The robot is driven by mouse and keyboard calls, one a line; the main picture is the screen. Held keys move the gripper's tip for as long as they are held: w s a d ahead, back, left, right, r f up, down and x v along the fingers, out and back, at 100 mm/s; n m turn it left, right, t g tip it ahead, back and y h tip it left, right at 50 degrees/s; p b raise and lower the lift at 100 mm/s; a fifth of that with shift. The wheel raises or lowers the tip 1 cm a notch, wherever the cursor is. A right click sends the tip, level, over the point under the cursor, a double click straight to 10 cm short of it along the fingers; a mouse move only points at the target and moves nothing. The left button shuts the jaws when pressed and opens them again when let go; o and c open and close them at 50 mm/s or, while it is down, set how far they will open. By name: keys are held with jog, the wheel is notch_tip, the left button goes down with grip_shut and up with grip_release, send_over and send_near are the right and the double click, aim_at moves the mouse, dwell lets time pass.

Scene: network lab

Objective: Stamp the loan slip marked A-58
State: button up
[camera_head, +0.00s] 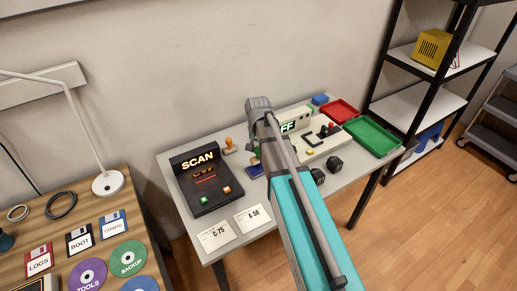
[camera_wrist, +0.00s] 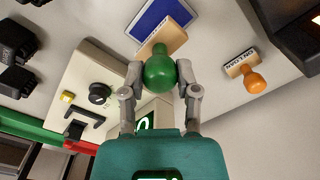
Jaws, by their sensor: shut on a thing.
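My gripper (camera_wrist: 161,75) is shut on the green knob of a stamp (camera_wrist: 159,72) with a wooden base. The base overlaps the edge of a blue ink pad (camera_wrist: 150,17) in the wrist view; I cannot tell whether they touch. The pad also shows in the head view (camera_head: 255,171), beside my arm. A second stamp, with an orange knob (camera_wrist: 254,83) and a label that seems to read ON LOAN, stands apart. The slip marked A-58 (camera_head: 253,219) lies flat at the table's front edge, right of the slip marked C-75 (camera_head: 217,235).
A black SCAN console (camera_head: 203,183) stands behind the slips. A pale control box (camera_head: 318,140), dark blocks (camera_head: 335,163), a red tray (camera_head: 339,110) and a green tray (camera_head: 373,136) are to the right. A separate wooden table with a lamp (camera_head: 108,184) and disks stands left.

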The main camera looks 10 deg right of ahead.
aim_at(258, 158)
jog(key=shift+f+b, duration=1.3)
jog(key=shift+f, duration=0.35)
jog(key=shift+f+b, duration=0.5)
jog(key=shift+b, duration=0.05)
dwell(1.7)
jog(key=shift+r, duration=0.1)
jog(key=shift+r+p, duration=3.45)
jog(key=shift+p, duration=0.1)
